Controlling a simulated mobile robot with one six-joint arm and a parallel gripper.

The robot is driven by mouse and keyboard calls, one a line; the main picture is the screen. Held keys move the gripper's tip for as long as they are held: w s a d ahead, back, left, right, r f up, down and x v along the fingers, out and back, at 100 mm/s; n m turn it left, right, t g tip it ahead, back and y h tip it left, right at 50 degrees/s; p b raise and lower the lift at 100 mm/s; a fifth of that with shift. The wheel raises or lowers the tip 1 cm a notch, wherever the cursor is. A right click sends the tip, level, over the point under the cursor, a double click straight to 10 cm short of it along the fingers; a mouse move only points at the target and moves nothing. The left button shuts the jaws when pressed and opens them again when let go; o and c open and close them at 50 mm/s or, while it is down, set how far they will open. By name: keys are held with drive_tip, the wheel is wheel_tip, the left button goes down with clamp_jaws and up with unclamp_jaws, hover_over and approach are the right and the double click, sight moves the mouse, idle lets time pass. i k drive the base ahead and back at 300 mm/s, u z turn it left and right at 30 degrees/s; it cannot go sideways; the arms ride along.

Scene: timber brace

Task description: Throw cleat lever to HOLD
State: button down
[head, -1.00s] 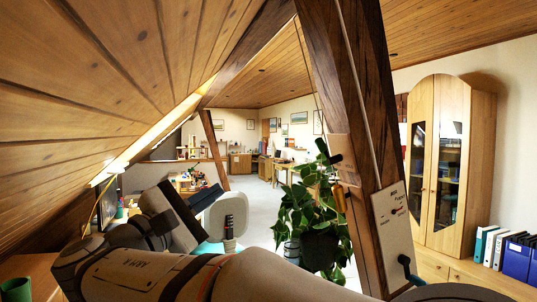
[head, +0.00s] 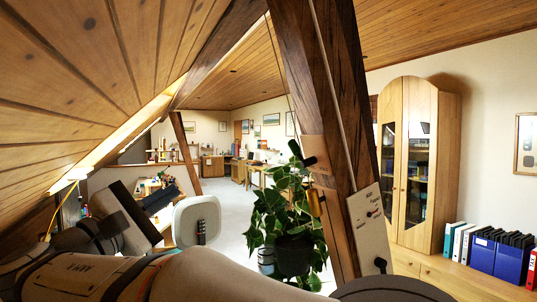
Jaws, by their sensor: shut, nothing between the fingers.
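A dark-handled lever (head: 302,155) sits on a pale plate on the left side of the leaning timber brace (head: 322,100). Its dark grip tilts up to the left. A brass-coloured piece (head: 315,203) hangs just below it. A white board (head: 370,222) with small lettering is fixed lower on the brace. A second small dark lever or hook (head: 380,263) shows at its lower edge. I cannot tell which one is the cleat lever, and no HOLD mark is readable. My arm crosses the bottom of the head view towards the left. I cannot make out my gripper's fingers.
A leafy potted plant (head: 290,235) hangs close left of the brace, below the upper lever. A pale cord (head: 335,95) runs along the brace. A wooden cabinet (head: 418,170) and several binders (head: 488,250) stand at right. The sloping wooden ceiling closes in at left.

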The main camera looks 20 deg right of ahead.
sight(294, 147)
drive_tip(key=u, duration=0.05)
drive_tip(key=i, duration=1.05)
drive_tip(key=z, duration=1.25)
